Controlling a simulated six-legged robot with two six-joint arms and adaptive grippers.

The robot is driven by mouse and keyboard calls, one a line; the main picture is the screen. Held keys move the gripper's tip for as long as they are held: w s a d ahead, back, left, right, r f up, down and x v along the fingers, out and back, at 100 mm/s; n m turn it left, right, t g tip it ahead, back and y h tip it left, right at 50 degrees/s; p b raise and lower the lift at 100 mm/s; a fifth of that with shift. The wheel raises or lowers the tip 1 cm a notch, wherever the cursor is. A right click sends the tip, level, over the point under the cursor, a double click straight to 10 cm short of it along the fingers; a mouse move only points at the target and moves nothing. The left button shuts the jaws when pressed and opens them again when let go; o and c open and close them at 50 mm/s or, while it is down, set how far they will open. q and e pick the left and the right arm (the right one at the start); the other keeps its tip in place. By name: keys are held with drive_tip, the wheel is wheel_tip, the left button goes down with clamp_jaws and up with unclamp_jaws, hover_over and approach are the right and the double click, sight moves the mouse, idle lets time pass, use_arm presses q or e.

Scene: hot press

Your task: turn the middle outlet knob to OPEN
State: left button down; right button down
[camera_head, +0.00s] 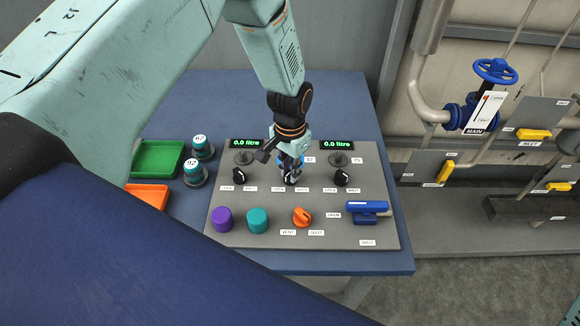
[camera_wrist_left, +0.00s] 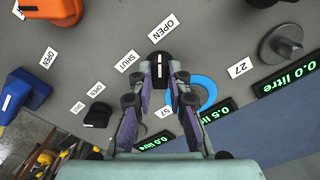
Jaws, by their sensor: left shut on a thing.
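The middle outlet knob (camera_wrist_left: 160,68) is black with a white line and shows between my left gripper's fingertips in the wrist view. Its OPEN label (camera_wrist_left: 163,28) and SHUT label (camera_wrist_left: 127,61) lie on the panel beside it. The grey panel (camera_head: 240,238) lies on a blue table.
A black left knob (camera_head: 240,176) and right knob (camera_head: 342,178) flank the middle one. An orange vent knob (camera_head: 302,217), purple cap (camera_head: 222,219), teal cap (camera_head: 258,220) and blue lever (camera_head: 367,208) sit in front. The middle display (camera_wrist_left: 205,107) reads 0.5 litre.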

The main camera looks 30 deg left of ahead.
use_arm(q)
drive_tip(key=shift+w+m, duration=0.15)
drive_tip(key=shift+m, duration=0.55)
drive_tip(key=c, duration=1.3)
unclamp_jaws()
drive_tip(key=shift+r, duration=0.1)
wheel_tip(320, 180, up, 12)
drive_tip(key=shift+f, duration=0.1)
drive_tip(key=shift+d, duration=0.1)
